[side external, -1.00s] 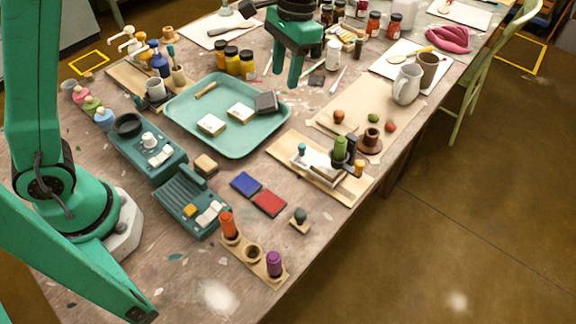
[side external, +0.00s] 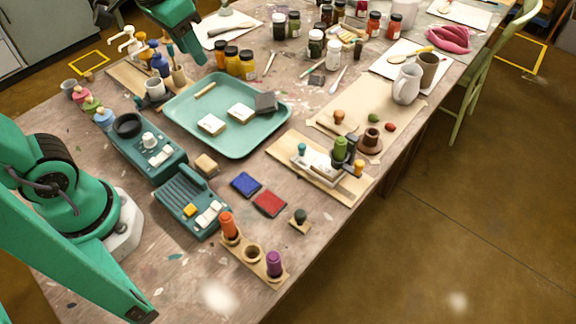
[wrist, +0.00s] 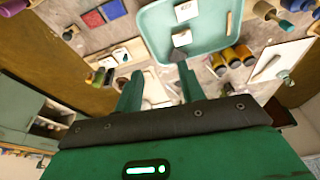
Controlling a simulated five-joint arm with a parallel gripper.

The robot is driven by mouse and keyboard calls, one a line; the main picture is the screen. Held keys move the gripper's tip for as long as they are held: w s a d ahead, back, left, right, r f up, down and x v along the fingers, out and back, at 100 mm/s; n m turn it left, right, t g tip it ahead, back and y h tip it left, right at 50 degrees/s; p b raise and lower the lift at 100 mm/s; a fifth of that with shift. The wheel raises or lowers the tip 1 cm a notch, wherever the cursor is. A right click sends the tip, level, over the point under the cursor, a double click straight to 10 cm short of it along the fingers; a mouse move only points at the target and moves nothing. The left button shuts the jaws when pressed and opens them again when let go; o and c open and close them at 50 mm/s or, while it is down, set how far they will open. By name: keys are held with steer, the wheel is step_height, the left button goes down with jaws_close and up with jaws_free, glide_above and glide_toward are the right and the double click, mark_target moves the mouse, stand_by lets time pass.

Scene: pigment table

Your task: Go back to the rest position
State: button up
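My gripper (side external: 188,48) is raised at the top of the side external view, partly cut off by the frame edge. It hangs behind the far left part of the teal tray (side external: 183,138), with open air around it. In the wrist view my gripper (wrist: 160,75) shows two green fingers well apart with nothing between them. The tray (wrist: 157,42) appears above the fingers there, holding pale blocks (wrist: 182,39).
Teal machines (side external: 150,150), ink pads (side external: 270,203) and a wooden stamp holder (side external: 253,253) lie nearer. A pitcher (side external: 407,83) and several jars stand at the right and back.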

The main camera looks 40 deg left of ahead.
steer(key=s+a+f+n+t, duration=0.1)
steer(key=s+a+f+t, duration=0.1)
steer(key=s, duration=0.4)
steer(key=shift+s+a, duration=0.4)
steer(key=shift+a, duration=0.1)
